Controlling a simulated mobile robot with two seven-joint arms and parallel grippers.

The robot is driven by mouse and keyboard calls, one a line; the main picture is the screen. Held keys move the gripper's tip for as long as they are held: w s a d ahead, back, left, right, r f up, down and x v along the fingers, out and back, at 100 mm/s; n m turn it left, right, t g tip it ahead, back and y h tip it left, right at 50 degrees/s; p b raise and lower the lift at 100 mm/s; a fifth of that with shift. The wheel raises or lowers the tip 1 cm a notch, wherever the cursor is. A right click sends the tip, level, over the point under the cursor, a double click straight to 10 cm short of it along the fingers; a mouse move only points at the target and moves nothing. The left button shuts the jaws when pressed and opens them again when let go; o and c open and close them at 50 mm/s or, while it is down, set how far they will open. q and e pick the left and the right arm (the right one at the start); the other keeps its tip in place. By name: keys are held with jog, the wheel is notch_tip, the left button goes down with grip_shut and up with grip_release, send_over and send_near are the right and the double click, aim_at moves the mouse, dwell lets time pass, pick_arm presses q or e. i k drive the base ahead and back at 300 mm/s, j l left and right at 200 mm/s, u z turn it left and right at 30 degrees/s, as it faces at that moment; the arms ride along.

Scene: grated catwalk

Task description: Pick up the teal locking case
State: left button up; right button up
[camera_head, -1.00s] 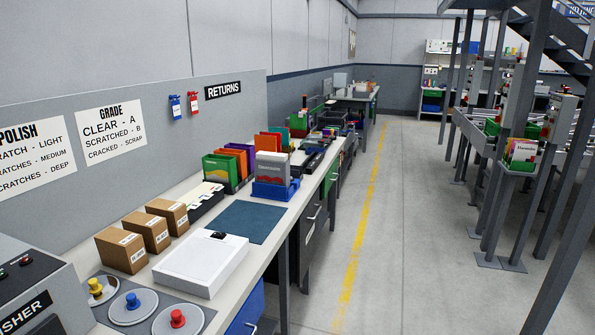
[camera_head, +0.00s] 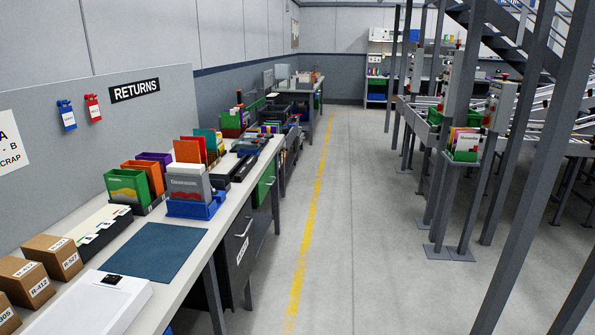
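I cannot clearly make out a teal locking case. A thin teal upright item (camera_head: 207,137) stands behind orange ones in the row on the long bench, partly hidden by them; I cannot tell whether it is a locking case. Neither of my grippers is in view.
The bench (camera_head: 205,262) runs along the left wall, with a blue mat (camera_head: 155,250), brown boxes (camera_head: 58,258), a white flat box (camera_head: 90,303) and a blue bin (camera_head: 196,210). Steel posts (camera_head: 515,190) stand at right. The floor aisle (camera_head: 350,220) between is clear.

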aim_at(209, 135)
jog(key=i+l+z, duration=0.15)
jog(key=i+z, duration=0.15)
jog(key=i, duration=0.35)
jog(key=i+z, duration=0.25)
jog(key=i, duration=0.35)
jog(key=i+l, duration=0.1)
jog(key=i, duration=1.35)
jog(key=i+l+u, duration=0.1)
jog(key=i+u, duration=0.35)
jog(key=i+l+u, duration=0.4)
jog(key=i, duration=0.2)
jog(key=i+j, duration=0.05)
jog(key=j, duration=0.05)
